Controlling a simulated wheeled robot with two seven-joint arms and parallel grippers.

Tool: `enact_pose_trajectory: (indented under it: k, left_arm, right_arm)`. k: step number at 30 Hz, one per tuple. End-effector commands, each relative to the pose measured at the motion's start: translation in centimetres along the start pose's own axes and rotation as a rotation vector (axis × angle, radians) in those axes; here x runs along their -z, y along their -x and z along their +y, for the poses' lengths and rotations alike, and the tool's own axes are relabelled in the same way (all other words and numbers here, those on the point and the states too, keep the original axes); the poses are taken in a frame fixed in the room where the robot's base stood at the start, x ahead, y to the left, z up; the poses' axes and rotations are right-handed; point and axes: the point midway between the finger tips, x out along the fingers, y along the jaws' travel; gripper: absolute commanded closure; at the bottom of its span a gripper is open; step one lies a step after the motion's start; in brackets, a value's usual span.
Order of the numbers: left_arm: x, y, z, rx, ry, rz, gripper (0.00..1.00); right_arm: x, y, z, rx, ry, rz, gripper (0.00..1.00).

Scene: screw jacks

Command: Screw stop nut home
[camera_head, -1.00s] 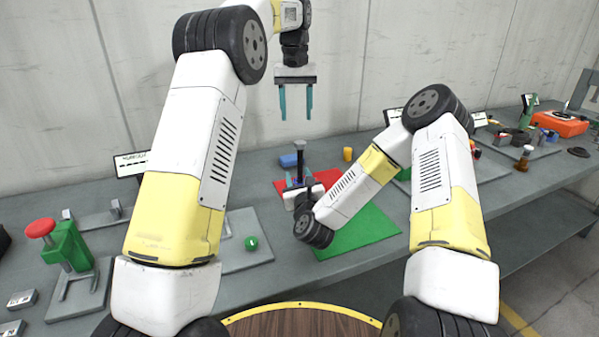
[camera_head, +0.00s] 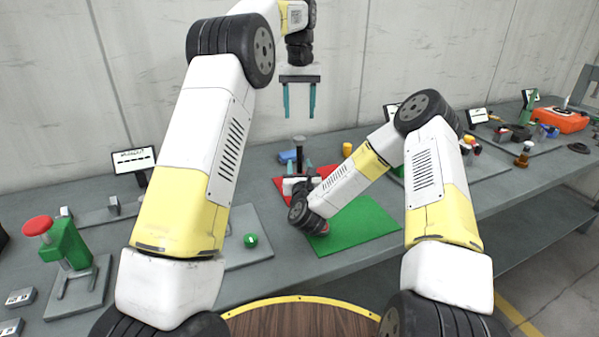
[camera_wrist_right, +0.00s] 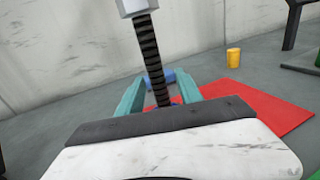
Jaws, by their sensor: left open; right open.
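A dark threaded screw (camera_wrist_right: 151,55) rises in the right wrist view with a pale hex-shaped piece (camera_wrist_right: 137,6) at its top edge. I cannot tell whether that piece is the stop nut. In the head view a dark-topped post (camera_head: 299,142) stands by the red mat, partly hidden by my right gripper. My right gripper (camera_wrist_right: 160,95) is open and low, its teal fingers either side of the screw as seen from the wrist; contact cannot be told. It also shows in the head view (camera_head: 296,168). My left gripper (camera_head: 300,115) is open, empty, pointing down high above the post.
A red mat (camera_wrist_right: 265,112) and a green mat (camera_head: 355,228) lie on the grey bench. A blue block (camera_head: 287,157) and a yellow cylinder (camera_head: 347,149) stand behind. A green press with a red knob (camera_head: 38,226) is at left, an orange case (camera_head: 562,121) at far right.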

Motion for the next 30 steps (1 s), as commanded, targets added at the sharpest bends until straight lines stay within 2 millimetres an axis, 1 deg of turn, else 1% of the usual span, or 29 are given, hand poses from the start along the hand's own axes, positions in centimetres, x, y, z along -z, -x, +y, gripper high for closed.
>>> enact_pose_trajectory:
  k: [1,3,6,9,16,17,18,20,21,23,24,30]
  left_arm:
    - [0.0,0.0,0.0,0.000,0.000,0.000,0.47]
    - [0.0,0.0,0.0,0.000,0.000,0.000,0.47]
    - [0.0,0.0,0.0,0.000,0.000,0.000,0.47]
    - [0.0,0.0,0.0,0.000,0.000,0.000,0.47]
    - [0.0,0.0,0.0,0.000,0.000,0.000,0.47]
    - [0.0,0.0,0.0,0.000,0.000,0.000,0.47]
    - [0.0,0.0,0.0,0.000,0.000,0.000,0.47]
    - [0.0,0.0,0.0,0.000,0.000,0.000,0.47]
    - [0.0,0.0,0.0,0.000,0.000,0.000,0.47]
    - [0.0,0.0,0.0,0.000,0.000,0.000,0.47]
    - [0.0,0.0,0.0,0.000,0.000,0.000,0.47]
    - [0.0,0.0,0.0,0.000,0.000,0.000,0.47]
  right_arm:
    - [0.0,-0.7,0.0,0.001,0.000,-0.002,0.57]
    - [0.0,-1.5,0.0,0.001,0.000,-0.001,0.57]
    - [0.0,-2.2,0.0,0.001,0.000,0.000,0.57]
    - [0.0,-2.5,0.0,0.000,0.000,0.001,0.57]
    - [0.0,-2.5,0.0,0.000,0.000,0.001,0.57]
    - [0.0,-2.5,0.0,0.000,0.000,0.001,0.59]
    - [0.0,-2.5,0.0,0.000,0.000,0.001,0.67]
    - [0.0,-2.5,0.0,0.000,0.000,0.001,0.79]
    - [0.0,-2.5,0.0,0.000,0.000,0.001,0.87]
    - [0.0,-2.5,0.0,0.000,0.000,0.001,0.98]
    - [0.0,-2.5,0.0,0.000,0.000,0.001,1.00]
    - [0.0,-2.5,0.0,0.000,0.000,0.001,1.00]
